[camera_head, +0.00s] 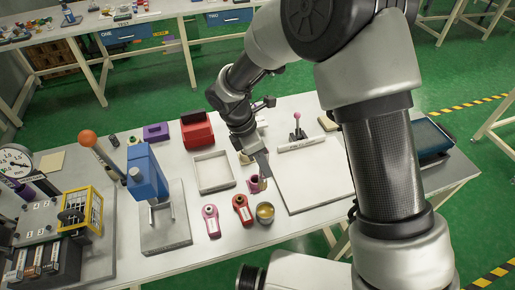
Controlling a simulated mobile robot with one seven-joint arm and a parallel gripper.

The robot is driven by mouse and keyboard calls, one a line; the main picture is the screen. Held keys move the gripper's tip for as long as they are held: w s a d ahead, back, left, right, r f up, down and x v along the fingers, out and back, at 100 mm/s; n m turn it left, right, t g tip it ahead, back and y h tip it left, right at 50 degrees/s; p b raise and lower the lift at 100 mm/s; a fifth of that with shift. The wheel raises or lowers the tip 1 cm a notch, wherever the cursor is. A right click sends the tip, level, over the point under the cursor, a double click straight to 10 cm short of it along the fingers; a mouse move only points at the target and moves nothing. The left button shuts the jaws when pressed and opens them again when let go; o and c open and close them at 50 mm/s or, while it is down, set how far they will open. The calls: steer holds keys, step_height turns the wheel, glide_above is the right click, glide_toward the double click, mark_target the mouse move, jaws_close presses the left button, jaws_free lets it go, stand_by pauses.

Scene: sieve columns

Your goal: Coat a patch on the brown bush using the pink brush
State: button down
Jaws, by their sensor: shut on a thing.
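My gripper (262,168) points down over the middle of the table. It is shut on a small pink-purple piece (256,184), which looks like the pink brush; the fingers and arm hide part of it, and I cannot tell whether its tip touches anything. A small tan-brown piece (246,157) shows just left of the gripper, partly hidden; I cannot tell whether it is the brown bush. A round tin with a golden-brown inside (265,212) stands just in front of the gripper.
A white board (312,185) lies right of the gripper, with a pink-knobbed device (297,118) behind it. A shallow white tray (214,172) and red bin (197,130) are to the left.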

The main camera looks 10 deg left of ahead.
steer(key=shift+g, duration=0.9)
steer(key=shift+s+d+f+b, duration=0.4)
steer(key=shift+s+f, duration=0.2)
steer(key=shift+f, duration=0.3)
steer(key=shift+s+d+f+b, duration=0.3)
steer(key=shift+s+f+b, duration=0.3)
steer(key=shift+f, duration=0.35)
steer(key=shift+s+d+f+b, duration=0.35)
steer(key=shift+s+f, duration=0.3)
steer(key=shift+f, duration=0.25)
steer(key=shift+f+b, duration=0.4)
steer(key=shift+f, duration=0.25)
steer(key=shift+r, duration=0.1)
step_height(320, 180, up, 7)
steer(key=p, duration=0.5)
